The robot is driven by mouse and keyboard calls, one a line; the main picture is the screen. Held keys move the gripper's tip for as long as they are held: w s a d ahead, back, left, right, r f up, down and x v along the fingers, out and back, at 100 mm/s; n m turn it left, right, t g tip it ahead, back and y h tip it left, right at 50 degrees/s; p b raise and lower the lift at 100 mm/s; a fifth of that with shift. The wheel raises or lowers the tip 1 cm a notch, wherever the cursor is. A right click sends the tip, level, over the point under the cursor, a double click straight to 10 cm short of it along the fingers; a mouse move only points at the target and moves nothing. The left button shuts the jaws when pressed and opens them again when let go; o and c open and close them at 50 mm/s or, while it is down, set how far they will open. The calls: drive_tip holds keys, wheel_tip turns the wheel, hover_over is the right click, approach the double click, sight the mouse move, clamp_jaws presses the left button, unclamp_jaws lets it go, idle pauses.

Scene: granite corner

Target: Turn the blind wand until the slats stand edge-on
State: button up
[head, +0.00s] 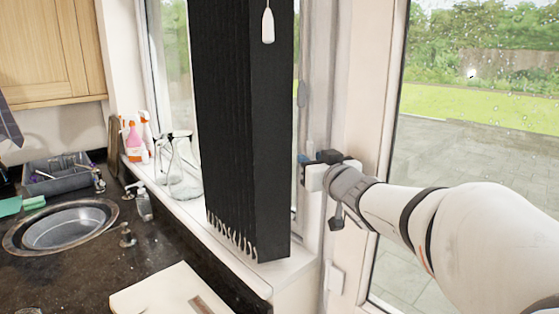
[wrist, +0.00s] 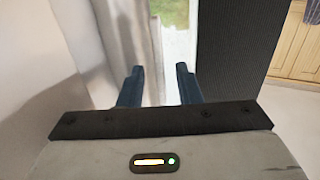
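The blind (head: 245,130) hangs at the window as a tall dark stack of vertical slats, gathered close together, with pale links at the lower edge. A white pull or wand end (head: 267,25) hangs in front of its upper part; I cannot tell which, and what it hangs from is barely visible. My gripper (head: 304,170) is right of the blind's lower half, near the window frame. In the wrist view my gripper (wrist: 160,70) has its two blue fingers apart with nothing held between them. The dark blind (wrist: 237,50) stands to the right of the fingers there.
A dark counter holds a round sink (head: 62,228) and a pale board (head: 172,290). A glazed door (head: 480,120) is at right, with a white handle (head: 335,278).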

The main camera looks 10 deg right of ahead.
drive_tip(key=shift+c, duration=0.4)
clamp_jaws()
drive_tip(key=shift+d+r+y+p, duration=0.1)
drive_tip(key=shift+r+y+p, duration=0.2)
drive_tip(key=shift+p, duration=0.75)
drive_tip(key=shift+f+n+y+p, duration=0.1)
drive_tip(key=shift+n+y+p, duration=0.35)
drive_tip(key=shift+p, duration=0.25)
drive_tip(key=shift+f, duration=0.2)
drive_tip(key=shift+o, duration=0.4)
unclamp_jaws()
